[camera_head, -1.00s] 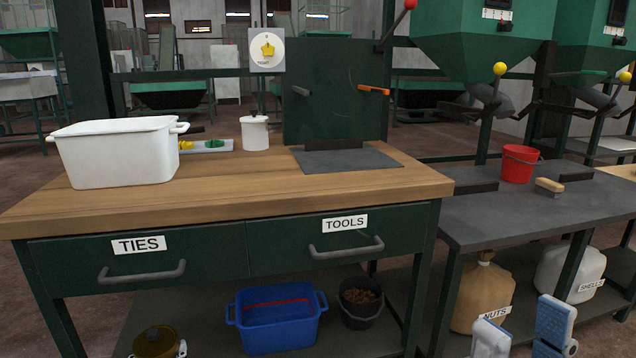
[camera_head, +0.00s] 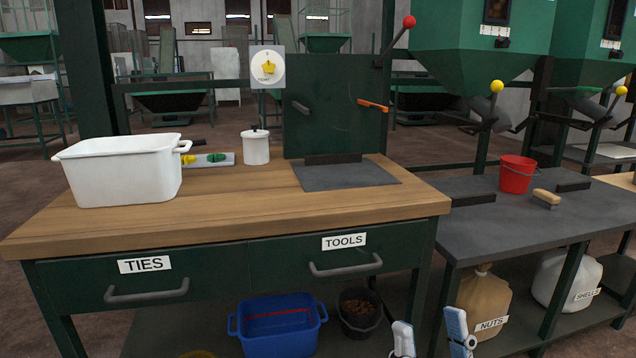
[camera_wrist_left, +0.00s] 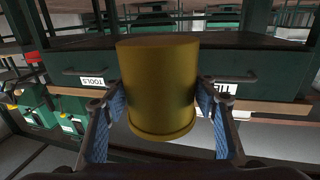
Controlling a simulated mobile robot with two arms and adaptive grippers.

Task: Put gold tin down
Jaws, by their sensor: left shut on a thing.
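The gold tin (camera_wrist_left: 160,85) fills the middle of the left wrist view, with the blue pads of my left gripper (camera_wrist_left: 163,110) pressed on its two sides. The gripper is shut on it, in front of the dark green drawers. In the head view only a thin yellow edge of the tin (camera_head: 197,354) shows at the bottom edge, below the TIES drawer (camera_head: 148,278). My left gripper is not visible there. My right gripper (camera_head: 430,338) shows at the bottom, its two fingers apart with nothing between them.
The wooden bench top (camera_head: 260,208) is clear in front. A white tub (camera_head: 122,175) stands at left, a white lidded pot (camera_head: 256,148) and dark plate (camera_head: 346,176) behind. A blue bin (camera_head: 278,328) and dark bucket (camera_head: 360,308) are below. A red bucket (camera_head: 517,176) stands right.

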